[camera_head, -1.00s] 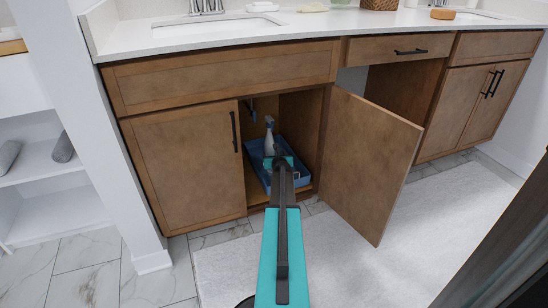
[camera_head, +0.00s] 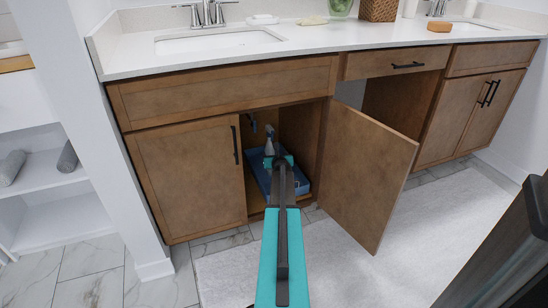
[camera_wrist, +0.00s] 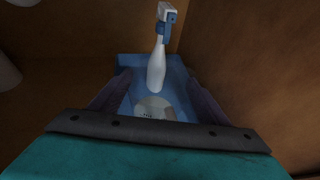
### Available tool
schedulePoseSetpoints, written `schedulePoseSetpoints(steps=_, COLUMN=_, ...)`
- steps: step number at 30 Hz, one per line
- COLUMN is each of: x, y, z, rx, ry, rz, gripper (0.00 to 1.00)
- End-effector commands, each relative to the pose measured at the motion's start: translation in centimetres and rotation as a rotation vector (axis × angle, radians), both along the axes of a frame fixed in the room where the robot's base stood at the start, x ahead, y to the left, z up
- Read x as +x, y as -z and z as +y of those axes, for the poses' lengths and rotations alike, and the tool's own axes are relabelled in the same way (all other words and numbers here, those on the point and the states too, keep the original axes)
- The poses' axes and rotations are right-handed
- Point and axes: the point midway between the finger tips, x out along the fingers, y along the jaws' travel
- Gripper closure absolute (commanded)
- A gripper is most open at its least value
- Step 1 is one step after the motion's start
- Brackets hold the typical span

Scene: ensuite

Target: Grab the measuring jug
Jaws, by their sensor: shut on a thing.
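The measuring jug shows in the wrist view as a pale, round, partly see-through shape (camera_wrist: 154,107) low between my fingers, inside a blue tray (camera_wrist: 132,62). Its lower part is hidden by my gripper's dark front edge, and its handle cannot be made out. My gripper (camera_wrist: 158,88) is shut on it, one finger on each side. In the head view my gripper (camera_head: 281,162) reaches into the open cabinet over the blue tray (camera_head: 257,172). There the arm hides the jug.
A white spray bottle with a blue trigger (camera_wrist: 157,62) stands just beyond the jug in the tray. Cabinet walls enclose the gripper closely. The open cabinet door (camera_head: 366,175) stands right of my arm, and the closed door (camera_head: 188,178) is left.

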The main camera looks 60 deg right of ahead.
Motion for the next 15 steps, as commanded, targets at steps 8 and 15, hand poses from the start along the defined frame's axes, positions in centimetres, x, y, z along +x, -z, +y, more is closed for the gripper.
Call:
schedulePoseSetpoints(steps=8, x=0.0, y=-2.5, z=0.0, rx=-0.001, ry=0.000, rz=-0.001, gripper=0.72)
schedulePoseSetpoints(steps=15, x=0.0, y=-4.3, z=0.0, rx=0.000, ry=0.000, rz=0.000, gripper=0.72)
